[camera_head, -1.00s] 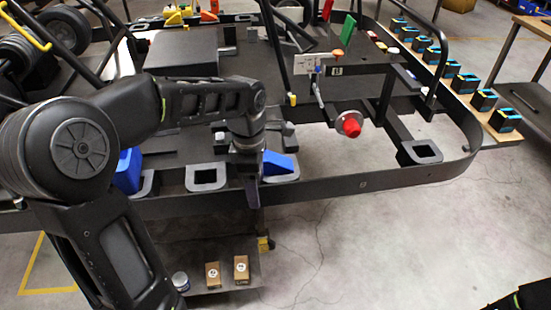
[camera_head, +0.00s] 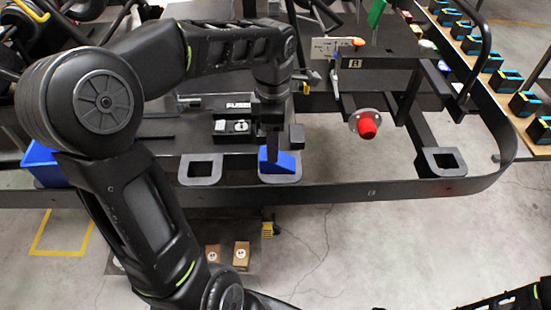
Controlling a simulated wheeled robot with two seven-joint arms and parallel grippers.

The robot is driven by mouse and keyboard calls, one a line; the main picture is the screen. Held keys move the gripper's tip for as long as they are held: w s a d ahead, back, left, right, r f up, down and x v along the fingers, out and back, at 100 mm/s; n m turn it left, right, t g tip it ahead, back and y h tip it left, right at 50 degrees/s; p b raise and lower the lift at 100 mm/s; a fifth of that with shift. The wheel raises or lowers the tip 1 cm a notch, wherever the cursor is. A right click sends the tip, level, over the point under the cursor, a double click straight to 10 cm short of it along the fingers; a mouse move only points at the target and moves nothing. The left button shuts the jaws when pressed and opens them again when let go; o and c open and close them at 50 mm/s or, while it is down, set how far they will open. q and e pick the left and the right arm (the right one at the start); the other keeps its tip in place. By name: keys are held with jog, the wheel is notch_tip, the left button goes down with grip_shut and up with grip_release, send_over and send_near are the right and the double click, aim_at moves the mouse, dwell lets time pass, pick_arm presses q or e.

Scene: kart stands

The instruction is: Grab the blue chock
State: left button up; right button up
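The blue chock (camera_head: 283,162) is a small wedge.
An empty bracket (camera_head: 201,170) is just left of the chock, and a blue bin (camera_head: 42,165) stands further left. A red knob (camera_head: 367,126) and another bracket (camera_head: 443,162) are to the right.

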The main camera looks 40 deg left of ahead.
pick_arm(q)
jog(key=shift+f, duration=1.25)
jog(key=shift+f, duration=0.1)
notch_tip(320, 180, down, 5)
jog(key=shift+w+p, duration=0.1)
jog(key=shift+p, duration=0.6)
jog(key=shift+c, duration=0.6)
grip_shut()
notch_tip(320, 180, up, 10)
jog(key=shift+r+b, duration=0.1)
jog(key=shift+b, duration=0.45)
